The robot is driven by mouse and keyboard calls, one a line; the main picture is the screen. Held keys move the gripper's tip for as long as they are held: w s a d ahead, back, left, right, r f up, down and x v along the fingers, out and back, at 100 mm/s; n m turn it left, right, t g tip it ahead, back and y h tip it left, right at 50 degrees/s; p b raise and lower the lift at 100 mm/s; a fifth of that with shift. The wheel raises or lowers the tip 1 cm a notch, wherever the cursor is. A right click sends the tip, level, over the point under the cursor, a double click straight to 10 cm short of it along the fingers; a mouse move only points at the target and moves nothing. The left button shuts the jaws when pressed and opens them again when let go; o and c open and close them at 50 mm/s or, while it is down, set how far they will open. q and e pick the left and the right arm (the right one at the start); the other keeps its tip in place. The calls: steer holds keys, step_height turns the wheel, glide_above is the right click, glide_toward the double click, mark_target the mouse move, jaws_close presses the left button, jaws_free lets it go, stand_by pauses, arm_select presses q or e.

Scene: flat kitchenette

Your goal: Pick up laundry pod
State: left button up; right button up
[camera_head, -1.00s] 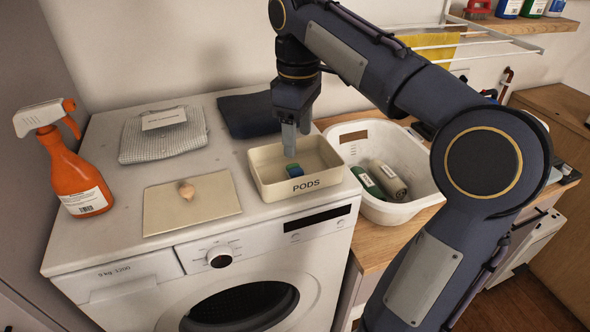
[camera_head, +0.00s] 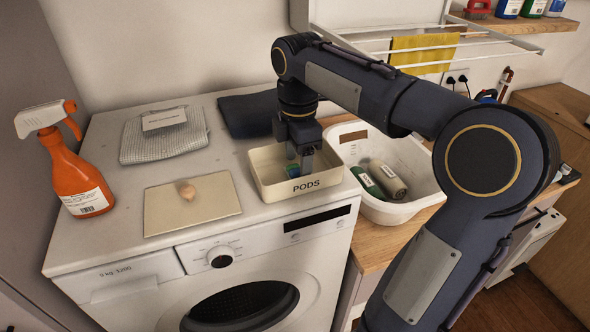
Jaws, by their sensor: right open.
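The laundry pod (camera_head: 292,170), blue and green, lies in the cream box marked PODS (camera_head: 316,183) on top of the washing machine. My right gripper (camera_head: 300,162) points down into this box, with its fingers around or just beside the pod. It is open. The fingers hide part of the pod, so I cannot tell whether they touch it. My left gripper is not in view.
An orange spray bottle (camera_head: 76,170), a folded grey cloth (camera_head: 160,142), a beige board (camera_head: 215,200) with a small round item, and dark folded fabric (camera_head: 245,114) share the washer top. A white basin (camera_head: 425,195) with bottles stands to the right.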

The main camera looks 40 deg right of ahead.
steer(key=shift+f, duration=0.55)
steer(key=c, duration=0.8)
